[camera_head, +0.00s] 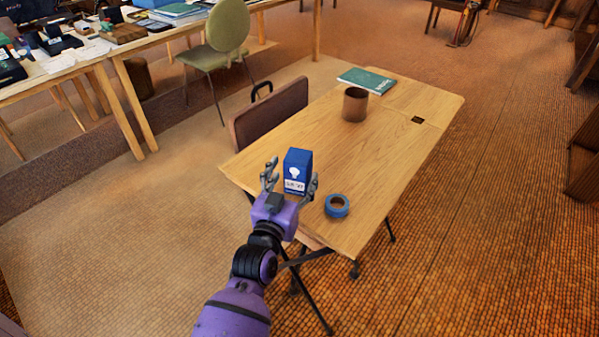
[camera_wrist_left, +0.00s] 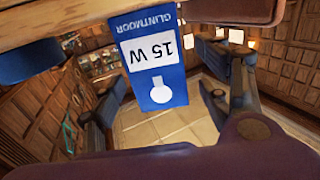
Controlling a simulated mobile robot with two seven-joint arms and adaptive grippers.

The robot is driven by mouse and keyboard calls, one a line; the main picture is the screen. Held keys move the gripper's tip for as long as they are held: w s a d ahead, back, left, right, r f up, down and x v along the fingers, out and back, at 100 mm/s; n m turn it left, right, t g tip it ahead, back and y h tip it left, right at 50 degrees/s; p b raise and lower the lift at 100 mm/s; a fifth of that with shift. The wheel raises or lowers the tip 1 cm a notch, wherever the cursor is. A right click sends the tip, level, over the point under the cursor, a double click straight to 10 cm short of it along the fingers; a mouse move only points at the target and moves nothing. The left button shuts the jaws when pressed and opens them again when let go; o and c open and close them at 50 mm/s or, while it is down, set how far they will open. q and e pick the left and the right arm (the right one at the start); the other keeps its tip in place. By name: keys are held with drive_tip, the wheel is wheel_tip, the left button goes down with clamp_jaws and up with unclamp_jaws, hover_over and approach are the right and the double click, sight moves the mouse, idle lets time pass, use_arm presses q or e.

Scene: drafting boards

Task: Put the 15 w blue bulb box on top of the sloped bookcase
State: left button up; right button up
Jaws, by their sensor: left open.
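The blue bulb box (camera_head: 297,165) stands upright near the near-left corner of the wooden table. It has a white bulb picture, and in the left wrist view the box (camera_wrist_left: 150,60) appears upside down with a white "15 W" label. My left gripper (camera_head: 291,180) is open, with its fingers on either side of the box. In the left wrist view the open fingers (camera_wrist_left: 168,98) flank the box with gaps showing; contact cannot be told. My right gripper is not in view. I cannot clearly identify the sloped bookcase; dark wooden furniture (camera_head: 584,165) is cut off at the right edge.
The table (camera_head: 390,150) also holds a blue tape roll (camera_head: 337,206), a brown cup (camera_head: 355,105) and a green book (camera_head: 367,80). A brown bag or case (camera_head: 270,112) stands against its far-left side. A green chair (camera_head: 226,30) and cluttered desks are at upper left. Floor on the right is open.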

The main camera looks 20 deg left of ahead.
sight(295, 175)
use_arm(q)
drive_tip(key=w, duration=0.3)
drive_tip(key=shift+w, duration=0.3)
drive_tip(key=c, duration=1.4)
drive_tip(key=shift+o, duration=0.2)
drive_tip(key=shift+r, duration=0.15)
